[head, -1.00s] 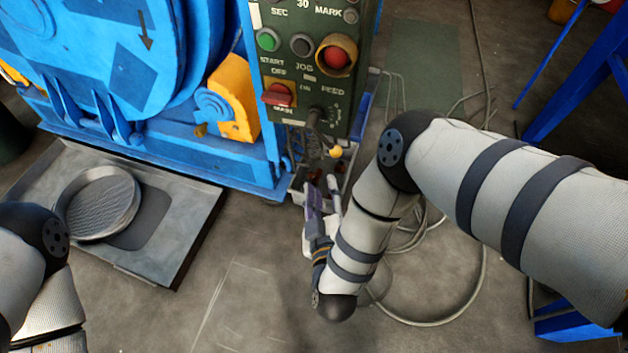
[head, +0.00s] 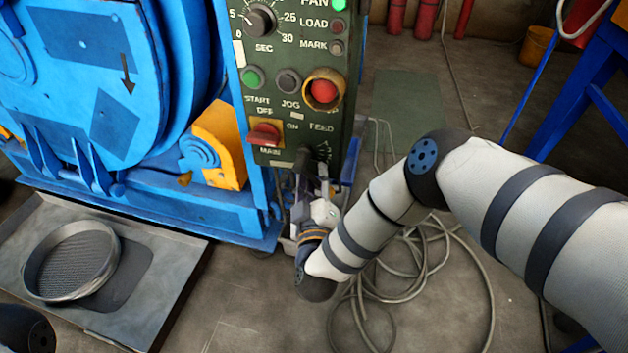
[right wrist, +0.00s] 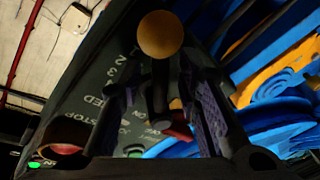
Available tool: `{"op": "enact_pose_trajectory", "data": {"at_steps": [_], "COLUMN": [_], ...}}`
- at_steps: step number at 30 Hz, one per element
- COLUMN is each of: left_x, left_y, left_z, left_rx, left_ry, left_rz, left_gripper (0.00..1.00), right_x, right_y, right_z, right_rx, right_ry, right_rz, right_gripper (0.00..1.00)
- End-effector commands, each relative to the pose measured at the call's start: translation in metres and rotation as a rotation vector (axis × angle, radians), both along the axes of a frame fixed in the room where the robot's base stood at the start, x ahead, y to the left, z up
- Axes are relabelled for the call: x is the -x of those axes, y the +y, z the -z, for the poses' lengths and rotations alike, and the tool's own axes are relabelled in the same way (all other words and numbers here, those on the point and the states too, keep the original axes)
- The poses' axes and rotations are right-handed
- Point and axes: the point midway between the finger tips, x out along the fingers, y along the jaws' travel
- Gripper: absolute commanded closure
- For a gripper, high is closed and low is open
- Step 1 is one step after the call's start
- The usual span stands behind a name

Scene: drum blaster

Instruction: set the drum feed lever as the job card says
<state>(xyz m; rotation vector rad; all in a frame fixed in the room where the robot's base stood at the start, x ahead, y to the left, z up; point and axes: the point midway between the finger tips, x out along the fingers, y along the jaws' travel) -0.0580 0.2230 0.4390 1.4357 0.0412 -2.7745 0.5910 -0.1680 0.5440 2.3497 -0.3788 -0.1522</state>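The drum feed lever shows in the right wrist view as a dark shaft with a yellow ball knob (right wrist: 160,35). In the head view its dark upper part (head: 304,160) is by the FEED marking at the foot of the green control panel (head: 300,108); the knob cannot be made out there. My right gripper (head: 312,190) is just below the panel. In the right wrist view its fingers (right wrist: 158,92) stand apart on both sides of the lever, with gaps visible. No job card can be made out.
The panel carries a red stop button (head: 323,91), a red main switch (head: 264,134) and a timer dial (head: 260,19). The blue drum machine (head: 90,90) stands left. A tray (head: 180,285) with a round sieve (head: 72,262) lies in front. Hoses (head: 420,270) coil on the floor.

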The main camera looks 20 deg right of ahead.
Motion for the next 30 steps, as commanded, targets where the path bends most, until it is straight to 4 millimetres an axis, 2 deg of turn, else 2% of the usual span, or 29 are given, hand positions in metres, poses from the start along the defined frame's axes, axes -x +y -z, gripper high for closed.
{"op": "enact_pose_trajectory", "data": {"at_steps": [4,8,9,20,30], "left_x": [0.0,0.0,0.0,-0.001,-0.01], "left_y": [0.0,0.0,0.0,0.0,0.0], "left_z": [0.0,0.0,0.0,-0.003,-0.027], "left_rx": [0.0,0.0,0.0,0.0,0.0], "left_ry": [0.0,0.0,0.0,-0.004,-0.035], "left_rz": [0.0,0.0,0.0,0.0,0.0], "left_gripper": [0.46,0.46,0.46,0.46,0.46], "right_x": [0.0,0.0,0.0,0.001,0.003], "right_y": [0.0,0.0,0.0,-0.001,-0.004], "right_z": [0.0,0.0,0.0,-0.002,-0.014], "right_rx": [0.0,0.0,0.0,0.016,0.183], "right_ry": [0.0,0.0,0.0,0.011,0.119], "right_rz": [0.0,0.0,0.0,0.001,0.0], "right_gripper": [0.69,0.99,1.0,1.0,1.0]}}
